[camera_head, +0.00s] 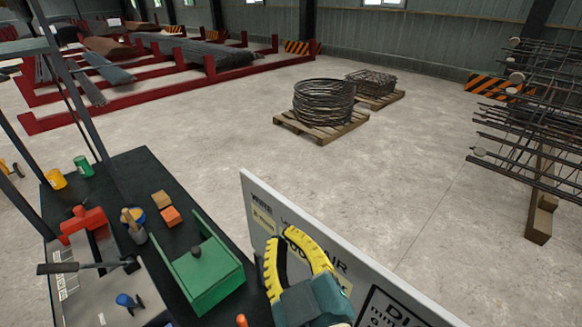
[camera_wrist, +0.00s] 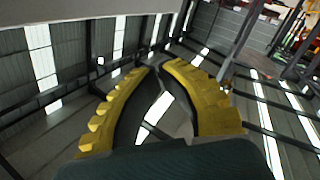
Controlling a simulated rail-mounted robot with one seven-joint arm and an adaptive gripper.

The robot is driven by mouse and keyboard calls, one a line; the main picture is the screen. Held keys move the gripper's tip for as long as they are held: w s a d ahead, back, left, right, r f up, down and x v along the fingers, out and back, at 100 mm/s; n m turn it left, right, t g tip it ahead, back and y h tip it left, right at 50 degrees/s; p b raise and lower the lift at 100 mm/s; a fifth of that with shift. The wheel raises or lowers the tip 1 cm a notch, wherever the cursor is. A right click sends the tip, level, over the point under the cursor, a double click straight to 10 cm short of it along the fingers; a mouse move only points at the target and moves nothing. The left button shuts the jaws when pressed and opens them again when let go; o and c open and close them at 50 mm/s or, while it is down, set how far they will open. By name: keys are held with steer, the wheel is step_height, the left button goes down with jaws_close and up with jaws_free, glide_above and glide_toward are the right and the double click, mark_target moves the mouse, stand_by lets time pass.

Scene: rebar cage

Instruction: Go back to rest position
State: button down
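My gripper (camera_head: 280,237) shows at the bottom centre of the head view, in front of the white sign board and right of the black bench. Its yellow fingers with black inner pads also fill the middle of the wrist view (camera_wrist: 157,67). The fingers bow outward and their tips come together, with an empty gap behind the tips. I see nothing held. The wrist view looks toward the hall's walls and roof, with bright window strips.
The black bench (camera_head: 150,175) holds a green tray (camera_head: 222,288), small blocks, cups and tools. The white sign board (camera_head: 380,275) stands close to my gripper. A rebar cage (camera_head: 530,125) stands at right. Wire coils (camera_head: 323,100) sit on a pallet; open floor lies between.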

steer(key=s+d+r+m+t+h, duration=0.5)
steer(key=s+d+r+m+h, duration=0.15)
steer(key=r+m, duration=0.45)
step_height(320, 180, up, 20)
steer(key=n+p, duration=0.1)
steer(key=p, duration=1.8)
steer(key=shift+s+d+r+p, duration=0.2)
steer(key=shift+d+r+p, duration=0.05)
steer(key=shift+d+p, duration=0.15)
